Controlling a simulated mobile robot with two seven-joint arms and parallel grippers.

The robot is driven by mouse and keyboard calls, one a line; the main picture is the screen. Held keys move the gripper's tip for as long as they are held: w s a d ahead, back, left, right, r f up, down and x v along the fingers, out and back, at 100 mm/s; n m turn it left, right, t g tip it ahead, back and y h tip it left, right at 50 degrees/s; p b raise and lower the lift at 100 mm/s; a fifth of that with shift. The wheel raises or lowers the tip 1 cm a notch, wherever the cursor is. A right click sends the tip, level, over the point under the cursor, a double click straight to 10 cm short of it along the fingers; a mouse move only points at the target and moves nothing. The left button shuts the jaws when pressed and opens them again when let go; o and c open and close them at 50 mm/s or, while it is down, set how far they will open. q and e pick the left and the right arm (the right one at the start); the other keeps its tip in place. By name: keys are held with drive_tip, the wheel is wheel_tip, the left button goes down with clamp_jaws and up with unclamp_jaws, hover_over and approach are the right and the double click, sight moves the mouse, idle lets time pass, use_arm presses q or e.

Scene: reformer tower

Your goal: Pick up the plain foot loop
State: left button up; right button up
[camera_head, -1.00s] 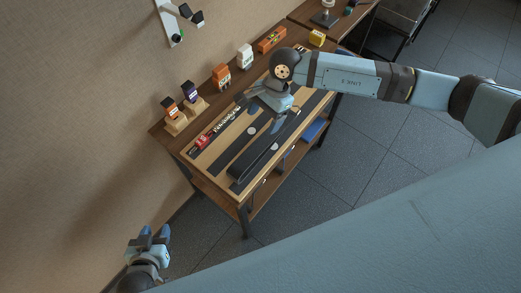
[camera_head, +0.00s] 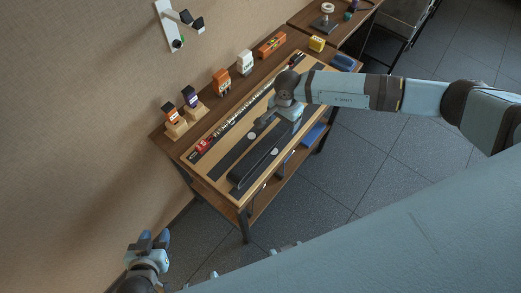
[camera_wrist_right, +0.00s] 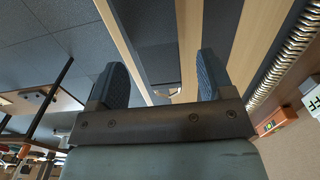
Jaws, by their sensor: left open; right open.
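A long dark looped strap (camera_head: 252,172) lies on the wooden board at the near end of the table; I cannot tell for sure whether it is the plain foot loop. My right gripper (camera_wrist_right: 161,75) is open and empty, with its two blue fingers apart over dark and wood-coloured strips. In the head view it is over the middle of the board, partly hidden by its own wrist. A dark panel (camera_wrist_right: 155,62) shows between the fingers in the right wrist view. My left gripper (camera_head: 154,237) is open and empty, low at the left, away from the table.
Orange and purple bottles on wooden blocks (camera_head: 176,130), an orange item (camera_head: 222,81), a white item (camera_head: 244,63) and an orange box (camera_head: 271,45) line the wall side. A yellow block (camera_head: 316,44) stands at the far end.

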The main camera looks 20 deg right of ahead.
sight(284, 125)
drive_tip(key=shift+d+f, duration=0.15)
drive_tip(key=shift+f, duration=1.8)
drive_tip(key=shift+w, duration=0.1)
drive_tip(key=c, duration=1.3)
drive_tip(key=shift+r, duration=0.1)
